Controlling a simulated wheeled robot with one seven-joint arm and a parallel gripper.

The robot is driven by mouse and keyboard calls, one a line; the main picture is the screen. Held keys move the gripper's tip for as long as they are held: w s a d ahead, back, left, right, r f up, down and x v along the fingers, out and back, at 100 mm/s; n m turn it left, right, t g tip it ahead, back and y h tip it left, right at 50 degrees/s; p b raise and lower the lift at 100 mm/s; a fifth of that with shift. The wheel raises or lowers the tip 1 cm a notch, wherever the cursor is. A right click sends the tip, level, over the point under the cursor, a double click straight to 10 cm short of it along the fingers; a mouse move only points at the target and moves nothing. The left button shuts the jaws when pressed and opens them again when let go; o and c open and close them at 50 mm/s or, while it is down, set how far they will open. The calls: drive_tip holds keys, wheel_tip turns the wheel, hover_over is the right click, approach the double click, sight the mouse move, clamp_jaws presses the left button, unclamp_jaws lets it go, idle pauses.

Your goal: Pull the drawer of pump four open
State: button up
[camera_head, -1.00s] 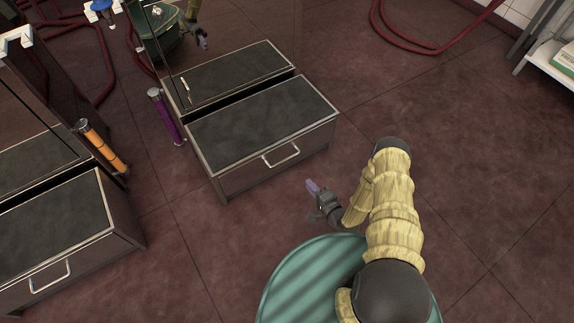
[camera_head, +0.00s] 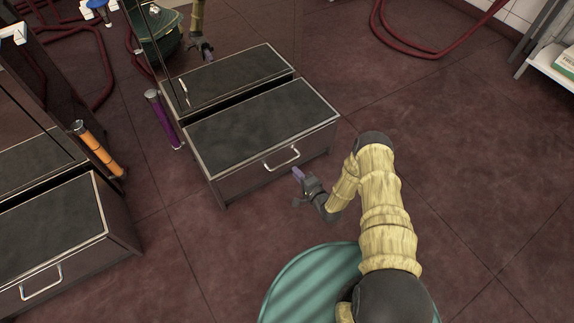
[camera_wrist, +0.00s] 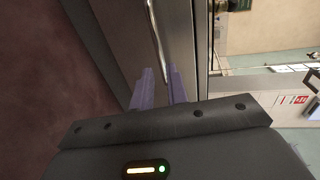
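A low dark cabinet with a pale metal rim (camera_head: 212,176) stands at the middle of the head view. Its drawer front (camera_head: 245,182) carries a silver bar handle (camera_head: 282,158) and looks flush with the cabinet. No pump number is readable. My gripper (camera_head: 298,174) has purple fingers and is just in front of the drawer front, close to the handle. In the wrist view, the two fingers of my gripper (camera_wrist: 160,84) stand apart with a gap between them. The handle (camera_wrist: 157,40) runs ahead, in line with that gap. I cannot tell whether they touch.
A similar cabinet (camera_head: 50,235) with its own handle stands at left. An orange cylinder (camera_head: 98,150) and a purple one (camera_head: 163,120) stand beside the cabinets. Glossy panels behind mirror the scene. Red hoses (camera_head: 400,48) lie at the back.

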sight(287, 162)
drive_tip(key=b+x, duration=0.2)
drive_tip(key=x, duration=0.6)
drive_tip(key=shift+b, duration=0.4)
drive_tip(key=shift+c, duration=0.5)
clamp_jaws()
